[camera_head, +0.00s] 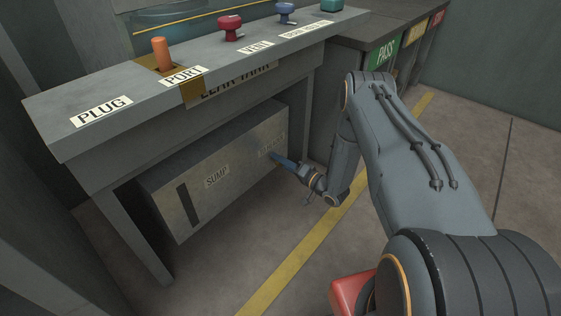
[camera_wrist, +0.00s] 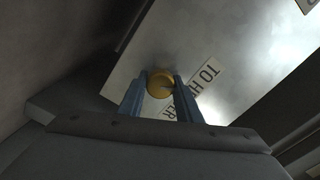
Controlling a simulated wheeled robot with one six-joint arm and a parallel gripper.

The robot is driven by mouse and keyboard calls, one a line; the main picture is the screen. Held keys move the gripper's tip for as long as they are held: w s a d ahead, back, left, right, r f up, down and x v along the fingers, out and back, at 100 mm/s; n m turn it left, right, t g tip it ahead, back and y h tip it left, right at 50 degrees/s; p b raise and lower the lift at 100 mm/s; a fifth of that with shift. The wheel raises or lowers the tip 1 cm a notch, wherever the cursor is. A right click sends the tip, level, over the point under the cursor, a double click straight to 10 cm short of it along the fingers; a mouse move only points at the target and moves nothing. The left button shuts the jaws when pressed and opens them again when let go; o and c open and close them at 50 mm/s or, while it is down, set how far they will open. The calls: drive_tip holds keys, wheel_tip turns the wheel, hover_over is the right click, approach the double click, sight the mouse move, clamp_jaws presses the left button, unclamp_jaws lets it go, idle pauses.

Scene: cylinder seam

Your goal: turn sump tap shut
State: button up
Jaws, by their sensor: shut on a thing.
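The sump box (camera_head: 219,177) is a grey metal box under the bench, labelled SUMP. My gripper (camera_head: 277,158) reaches its front face at the right end, where a second label is partly covered. In the wrist view the sump tap (camera_wrist: 160,84) is a round yellow-brown knob beside a label that reads in part "TO H...ER". The blue fingers of my gripper (camera_wrist: 161,93) lie on either side of the knob and are shut on it. In the head view the tap is hidden behind the fingers.
The bench (camera_head: 62,134) above carries an orange plug (camera_head: 162,52), a red knob (camera_head: 230,27) and a blue knob (camera_head: 285,11). A bench leg (camera_head: 139,243) stands left of the box. The floor before the box is clear, with a yellow line (camera_head: 287,262).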

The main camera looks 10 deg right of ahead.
drive_tip(key=m, duration=0.5)
drive_tip(key=shift+f+m, duration=0.1)
drive_tip(key=shift+m, duration=0.2)
idle(0.4)
drive_tip(key=o, duration=1)
drive_tip(key=shift+p+v, duration=1.35)
drive_tip(key=shift+v, duration=2.6)
drive_tip(key=shift+w, duration=0.1)
